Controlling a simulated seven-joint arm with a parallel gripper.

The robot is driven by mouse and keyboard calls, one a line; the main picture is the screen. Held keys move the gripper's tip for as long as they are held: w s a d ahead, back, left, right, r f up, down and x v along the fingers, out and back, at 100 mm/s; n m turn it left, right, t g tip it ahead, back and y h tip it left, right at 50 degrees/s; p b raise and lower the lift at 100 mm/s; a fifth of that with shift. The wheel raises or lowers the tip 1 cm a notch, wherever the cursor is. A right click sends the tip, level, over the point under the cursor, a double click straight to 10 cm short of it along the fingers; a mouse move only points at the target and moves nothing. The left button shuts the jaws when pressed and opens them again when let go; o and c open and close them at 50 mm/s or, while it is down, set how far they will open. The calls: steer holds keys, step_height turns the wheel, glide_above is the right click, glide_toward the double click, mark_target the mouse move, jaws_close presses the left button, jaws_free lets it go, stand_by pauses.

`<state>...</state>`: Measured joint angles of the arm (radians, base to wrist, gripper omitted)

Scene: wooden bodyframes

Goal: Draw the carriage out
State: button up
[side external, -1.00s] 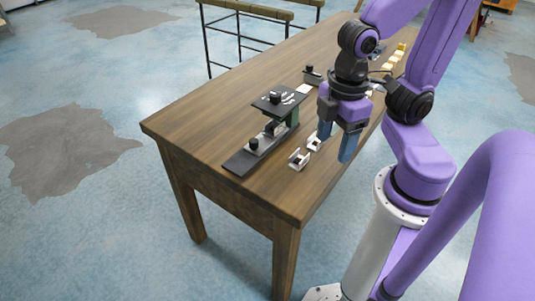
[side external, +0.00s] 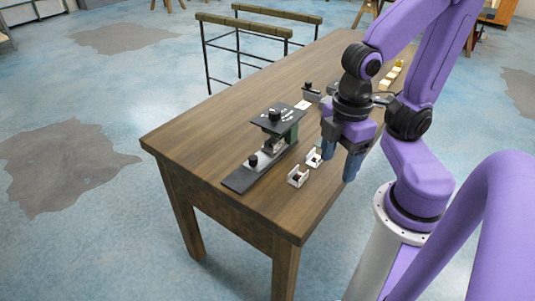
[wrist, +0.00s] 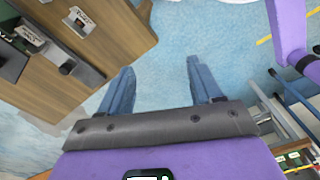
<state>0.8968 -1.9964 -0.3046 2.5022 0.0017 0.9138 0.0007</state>
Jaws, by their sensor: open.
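A dark fixture stands on the wooden table in the side view, with a long flat base (side external: 240,180), a green post (side external: 294,133) and a dark top plate (side external: 282,117) with a black knob. Under the plate, a pale metal block that looks like the carriage (side external: 270,149) sits on the base, with a black knob (side external: 253,160) in front; the top plate partly hides it. My gripper (side external: 340,157) is open and empty, to the right of the fixture and apart from it. In the wrist view its fingers (wrist: 158,88) point over the floor beside the table; the fixture is cut off at left.
Two small white brackets (side external: 298,176) (side external: 314,157) with dark parts stand between the fixture and the table's right edge. A dark block with a knob (side external: 312,93) and a white card (side external: 303,105) lie behind the fixture. The table's near end (side external: 285,210) is clear.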

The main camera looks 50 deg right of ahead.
stand_by(0.3)
steer(key=shift+c, duration=0.7)
steer(key=m, duration=0.4)
glide_above(253, 157)
step_height(253, 157, down, 2)
step_height(253, 157, down, 17)
steer(key=shift+f, duration=0.15)
